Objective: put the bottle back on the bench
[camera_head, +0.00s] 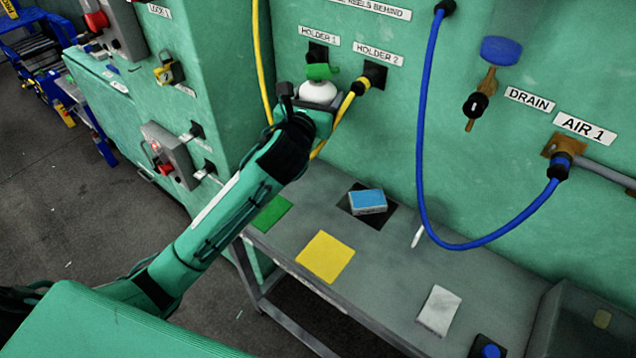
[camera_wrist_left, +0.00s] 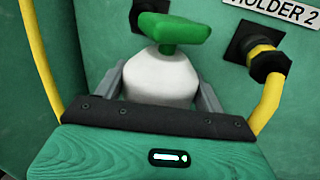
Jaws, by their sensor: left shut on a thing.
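The bottle (camera_head: 317,92) is white with a green spray head (camera_head: 322,71). My left gripper (camera_head: 308,100) is shut on it and holds it upright above the back of the bench, close to the green wall below the holder labels. In the left wrist view the white bottle (camera_wrist_left: 160,78) sits between the two fingers, with its lower part hidden by the gripper body. The grey bench (camera_head: 395,262) runs along the wall below. My right gripper is not in view.
A green square (camera_head: 271,213), a yellow square (camera_head: 325,257) and a black square with a blue-topped box (camera_head: 368,202) lie on the bench. Yellow hose (camera_head: 336,120) runs beside my gripper; a blue hose (camera_head: 420,130) hangs right.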

